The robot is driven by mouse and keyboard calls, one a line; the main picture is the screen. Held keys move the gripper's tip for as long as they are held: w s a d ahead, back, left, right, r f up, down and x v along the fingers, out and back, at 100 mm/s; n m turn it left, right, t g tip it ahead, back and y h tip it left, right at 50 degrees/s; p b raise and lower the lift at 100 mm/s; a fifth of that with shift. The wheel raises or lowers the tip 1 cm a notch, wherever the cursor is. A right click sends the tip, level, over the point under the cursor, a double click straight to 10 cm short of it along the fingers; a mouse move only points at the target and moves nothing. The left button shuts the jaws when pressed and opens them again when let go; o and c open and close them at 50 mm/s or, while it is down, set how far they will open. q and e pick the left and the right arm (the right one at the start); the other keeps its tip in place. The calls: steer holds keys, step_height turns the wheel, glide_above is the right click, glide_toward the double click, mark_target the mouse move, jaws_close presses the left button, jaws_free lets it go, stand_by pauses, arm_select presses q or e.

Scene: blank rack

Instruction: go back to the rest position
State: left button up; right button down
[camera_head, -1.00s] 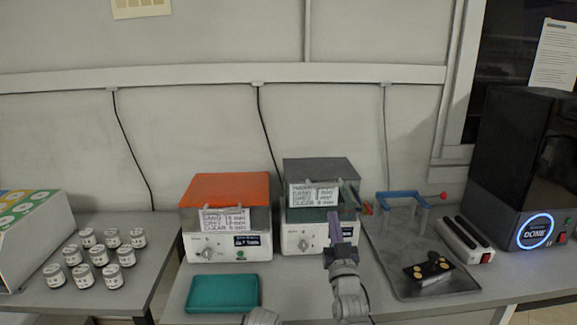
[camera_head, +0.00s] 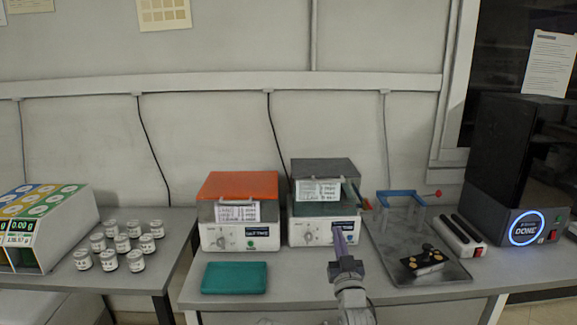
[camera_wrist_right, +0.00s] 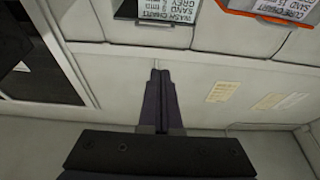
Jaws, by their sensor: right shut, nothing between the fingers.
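My right gripper (camera_head: 339,232) is in front of the grey-lidded machine (camera_head: 324,200), pointing away from me, with its purple-grey fingers together and empty. In the right wrist view the two fingers (camera_wrist_right: 160,75) lie side by side with nothing between them. That view also shows the label cards of the two machines at its top edge. My left gripper does not show in the head view.
An orange-lidded machine (camera_head: 237,190) stands left of the grey-lidded one. A teal box (camera_head: 234,278) lies in front. A metal tray (camera_head: 400,240) holds a black piece (camera_head: 424,262). A black device (camera_head: 510,170) reads DONE. Several jars (camera_head: 121,243) stand on the left table.

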steer(key=a+f+n+g+y, duration=0.1)
steer(key=a+f+g, duration=0.45)
steer(key=f, duration=0.55)
steer(key=s+a+f+n+g+h, duration=0.2)
steer(key=s+a+f+g, duration=0.1)
steer(key=s+f+g, duration=1.1)
steer(key=s+d+f+g+h, duration=0.2)
steer(key=s+f+g, duration=0.15)
steer(key=s, duration=0.75)
step_height(320, 180, up, 16)
steer(key=t+p, duration=0.1)
steer(key=p, duration=1.5)
steer(key=shift+w+a+f+y, duration=0.2)
steer(key=shift+w+f+y, duration=0.05)
steer(key=shift+w+y, duration=0.05)
steer(key=shift+w, duration=0.1)
